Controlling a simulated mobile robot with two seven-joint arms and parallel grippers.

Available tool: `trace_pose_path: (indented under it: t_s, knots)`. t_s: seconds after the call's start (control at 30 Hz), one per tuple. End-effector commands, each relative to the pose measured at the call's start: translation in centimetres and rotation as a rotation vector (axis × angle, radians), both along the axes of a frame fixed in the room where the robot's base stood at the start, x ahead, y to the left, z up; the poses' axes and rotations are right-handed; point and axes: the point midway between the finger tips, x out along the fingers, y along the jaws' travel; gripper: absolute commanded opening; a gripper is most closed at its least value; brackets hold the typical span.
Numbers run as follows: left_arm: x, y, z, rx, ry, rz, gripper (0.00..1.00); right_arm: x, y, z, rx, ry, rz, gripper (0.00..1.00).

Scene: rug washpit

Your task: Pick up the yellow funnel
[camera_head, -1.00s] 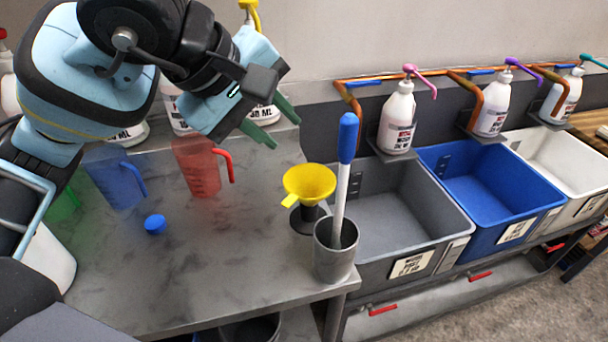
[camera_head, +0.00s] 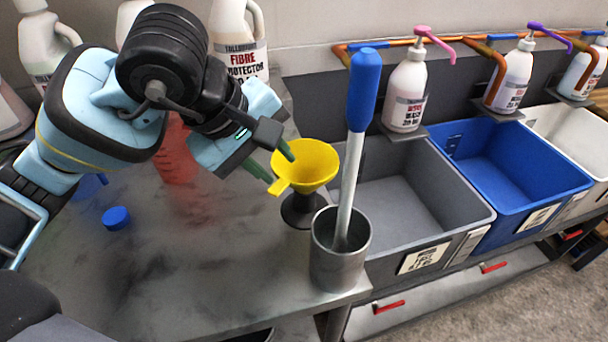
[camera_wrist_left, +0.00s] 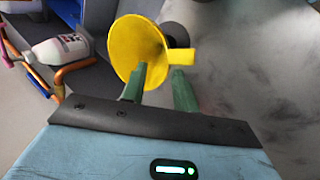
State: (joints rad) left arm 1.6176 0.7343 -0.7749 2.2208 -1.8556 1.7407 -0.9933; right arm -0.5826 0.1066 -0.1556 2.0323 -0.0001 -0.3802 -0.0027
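The yellow funnel (camera_head: 306,166) sits upright in a black stand (camera_head: 300,210) on the grey table, its small tab pointing towards the left front. In the left wrist view the funnel (camera_wrist_left: 136,48) lies just ahead of the fingertips, with its tab (camera_wrist_left: 181,57) to the right of the cone. My left gripper (camera_head: 272,163) is open and empty, its green fingers at the funnel's left rim. In the wrist view one finger overlaps the cone and the other is near the tab (camera_wrist_left: 158,84). I cannot tell whether they touch. My right gripper is not in view.
A grey metal cup (camera_head: 340,265) holding a blue-handled tool (camera_head: 362,90) stands right in front of the funnel. A blue cap (camera_head: 116,218) and a red jug (camera_head: 176,155) are on the left. Grey (camera_head: 440,262) and blue bins (camera_head: 515,170) stand at right.

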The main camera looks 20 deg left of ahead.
Motion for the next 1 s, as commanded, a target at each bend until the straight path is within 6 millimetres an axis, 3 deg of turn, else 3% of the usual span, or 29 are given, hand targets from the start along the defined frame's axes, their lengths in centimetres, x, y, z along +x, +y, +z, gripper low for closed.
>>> trace_pose_path:
  t_s: [0.17, 0.43, 0.77, 1.0]
  knots:
    - [0.3, -0.2, -0.8, -0.001, 0.002, 0.0, 0.29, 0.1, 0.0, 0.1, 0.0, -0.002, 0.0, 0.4]
    - [1.5, -1.1, -4.1, -0.001, 0.002, -0.001, 0.29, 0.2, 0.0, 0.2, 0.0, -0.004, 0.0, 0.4]
    - [1.8, -1.3, -4.7, 0.0, -0.001, -0.001, 0.29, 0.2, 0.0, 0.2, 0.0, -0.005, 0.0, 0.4]
    - [1.8, -1.2, -4.7, -0.001, -0.001, 0.0, 0.0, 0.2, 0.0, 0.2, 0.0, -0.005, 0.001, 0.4]
